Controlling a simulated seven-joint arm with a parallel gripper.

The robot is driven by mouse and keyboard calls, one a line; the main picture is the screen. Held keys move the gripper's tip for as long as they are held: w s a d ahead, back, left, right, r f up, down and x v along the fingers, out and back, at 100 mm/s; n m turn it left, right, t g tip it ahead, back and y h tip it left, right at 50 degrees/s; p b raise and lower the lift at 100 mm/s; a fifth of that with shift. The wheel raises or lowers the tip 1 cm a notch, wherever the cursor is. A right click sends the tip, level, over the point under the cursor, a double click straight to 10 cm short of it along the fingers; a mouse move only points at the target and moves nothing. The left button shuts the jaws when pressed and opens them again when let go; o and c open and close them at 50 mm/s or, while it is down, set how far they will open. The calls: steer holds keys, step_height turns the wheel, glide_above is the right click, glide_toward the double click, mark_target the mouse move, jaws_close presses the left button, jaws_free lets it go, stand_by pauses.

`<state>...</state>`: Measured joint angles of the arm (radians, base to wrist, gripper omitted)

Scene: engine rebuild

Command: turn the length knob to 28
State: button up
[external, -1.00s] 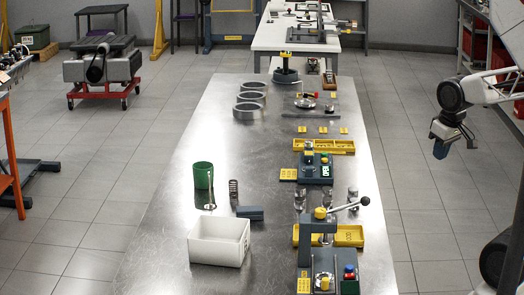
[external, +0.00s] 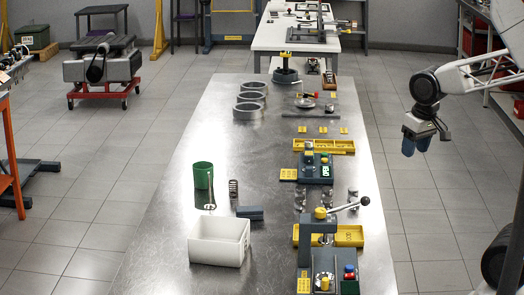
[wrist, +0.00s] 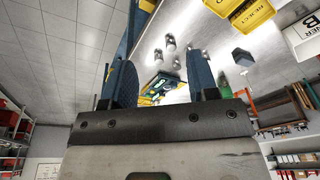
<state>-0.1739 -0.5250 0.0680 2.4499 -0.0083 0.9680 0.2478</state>
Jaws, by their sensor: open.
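A dark grey device (external: 318,172) with a small green display and a yellow label plate stands at the middle right of the bench. A small knob-like part (external: 308,147) sits at its back; I cannot read any scale or tell whether this is the length knob. The device seems to show small, partly hidden between the fingers in the wrist view (wrist: 158,88). My gripper (external: 415,146), with blue fingers, is open and empty. It hangs off the bench's right side, well apart from the device. Its fingers also frame the wrist view (wrist: 160,72).
The steel bench (external: 165,245) carries a lever press (external: 318,238) with a yellow tray (external: 349,235) at the front right. A white box (external: 219,243), a green cup (external: 203,176) and grey rings (external: 250,98) stand left.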

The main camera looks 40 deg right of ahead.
steer(key=w+a+r+m+g, duration=0.1)
steer(key=w+a, duration=0.1)
steer(key=a, duration=0.6)
steer(key=w+a, duration=0.3)
steer(key=a, duration=0.5)
steer(key=m+g, duration=0.1)
glide_above(320, 209)
steer(key=shift+f, duration=0.35)
steer(key=shift+f, duration=0.15)
steer(key=shift+f, duration=3.75)
steer(key=shift+c, duration=0.2)
steer(key=c, duration=0.9)
